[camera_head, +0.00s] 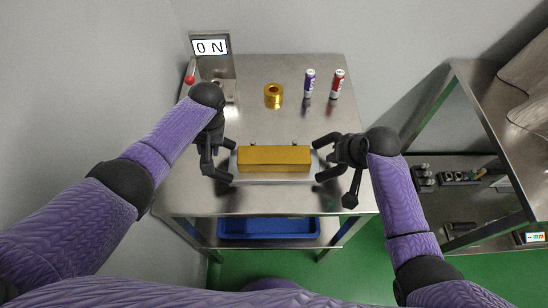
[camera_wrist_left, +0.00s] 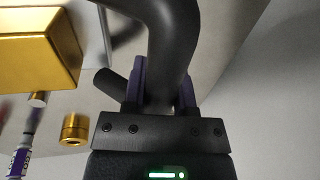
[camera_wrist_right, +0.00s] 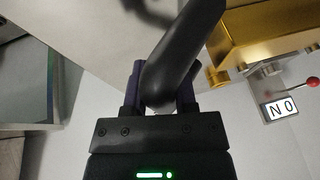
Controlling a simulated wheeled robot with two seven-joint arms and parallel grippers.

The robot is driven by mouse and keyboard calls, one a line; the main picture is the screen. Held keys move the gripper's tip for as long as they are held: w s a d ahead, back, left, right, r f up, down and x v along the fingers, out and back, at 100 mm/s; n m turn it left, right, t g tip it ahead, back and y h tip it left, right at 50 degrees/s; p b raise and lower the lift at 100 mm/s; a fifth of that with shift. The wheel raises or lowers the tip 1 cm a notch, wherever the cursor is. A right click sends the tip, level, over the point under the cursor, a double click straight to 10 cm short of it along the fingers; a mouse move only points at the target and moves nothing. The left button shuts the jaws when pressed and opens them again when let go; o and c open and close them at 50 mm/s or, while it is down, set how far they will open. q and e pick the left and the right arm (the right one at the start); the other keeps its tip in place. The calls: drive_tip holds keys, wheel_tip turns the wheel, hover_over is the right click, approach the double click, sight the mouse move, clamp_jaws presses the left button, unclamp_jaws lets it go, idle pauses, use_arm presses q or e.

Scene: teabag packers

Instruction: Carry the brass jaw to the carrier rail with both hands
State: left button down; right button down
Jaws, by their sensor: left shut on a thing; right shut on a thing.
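The brass jaw (camera_head: 274,158) is a long gold block lying crosswise over the front half of the steel table. It also shows in the left wrist view (camera_wrist_left: 35,45) and the right wrist view (camera_wrist_right: 268,32). A pale metal strip (camera_head: 275,179) shows along its near side; I cannot tell whether this is the carrier rail. My left gripper (camera_head: 209,152) is shut on a black curved handle (camera_wrist_left: 172,40) at the jaw's left end. My right gripper (camera_head: 342,152) is shut on a matching handle (camera_wrist_right: 190,45) at the right end. The jaw looks level; its underside is hidden.
A panel with a red-knobbed lever (camera_head: 190,79) is back left. A blue tray (camera_head: 268,229) is below; shelving (camera_head: 460,210) stands right.

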use_arm(q)
drive_tip(key=shift+r, duration=0.15)
use_arm(e)
drive_tip(key=shift+r, duration=0.15)
